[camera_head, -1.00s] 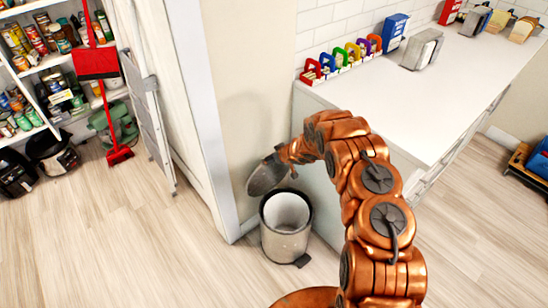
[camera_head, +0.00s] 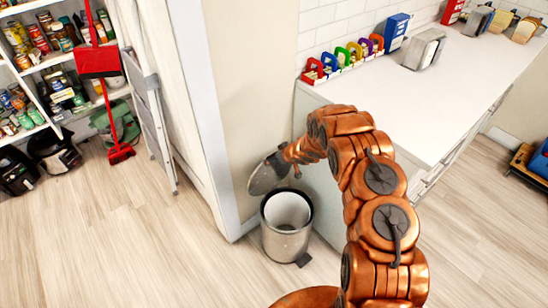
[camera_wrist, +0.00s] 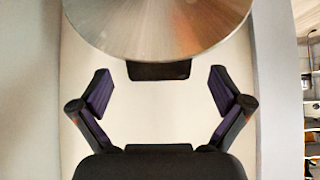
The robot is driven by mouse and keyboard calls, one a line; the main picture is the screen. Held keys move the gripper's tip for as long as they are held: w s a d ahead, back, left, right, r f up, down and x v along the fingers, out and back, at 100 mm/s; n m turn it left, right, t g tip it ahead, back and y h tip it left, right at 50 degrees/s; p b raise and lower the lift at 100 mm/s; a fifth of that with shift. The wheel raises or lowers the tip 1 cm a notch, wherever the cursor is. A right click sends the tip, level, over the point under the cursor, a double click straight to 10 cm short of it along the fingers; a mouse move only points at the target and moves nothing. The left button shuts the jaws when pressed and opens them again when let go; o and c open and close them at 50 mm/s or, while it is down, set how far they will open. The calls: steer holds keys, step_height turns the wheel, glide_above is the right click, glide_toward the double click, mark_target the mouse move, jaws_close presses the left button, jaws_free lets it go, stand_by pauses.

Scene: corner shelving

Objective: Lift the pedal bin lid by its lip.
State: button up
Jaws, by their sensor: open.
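The pedal bin (camera_head: 286,242) stands on the floor between the wall and the counter, its open top showing a pale inner bucket. Its round metal lid (camera_head: 266,176) is tipped up, steep, at the back of the rim. In the wrist view the brushed lid (camera_wrist: 165,25) fills the top middle. Its dark lip (camera_wrist: 158,71) points down between my fingertips, with a gap on either side. My gripper (camera_wrist: 160,82) is open and empty, its purple-padded fingers spread. In the head view my gripper (camera_head: 284,157) is at the lid's upper edge, partly hidden by my wrist.
A wall corner is close on the left. A folding ladder (camera_head: 150,95) and red broom (camera_head: 120,152) stand farther left. The floor in front is clear.

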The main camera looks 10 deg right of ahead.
steer(key=v, duration=1)
stand_by(0.5)
steer(key=s+d+r+m+h, duration=0.2)
steer(key=d+r+h, duration=0.3)
steer(key=d+r, duration=0.45)
steer(key=s+d+r+m+g+h, duration=0.2)
steer(key=s+r+h, duration=0.1)
steer(key=s+r, duration=0.9)
steer(key=s+a+r+g+y, duration=0.1)
steer(key=s+a, duration=0.4)
steer(key=s, duration=0.8)
steer(key=s+a+r+m+g+y, duration=0.1)
steer(key=s+a+r+g, duration=0.3)
steer(key=s, duration=0.8)
steer(key=s+a+r+g+y, duration=0.2)
steer(key=s+a, duration=0.4)
steer(key=s, duration=0.7)
steer(key=shift+s+r+g, duration=0.3)
steer(key=shift+s+r, duration=0.05)
steer(key=shift+r, duration=0.4)
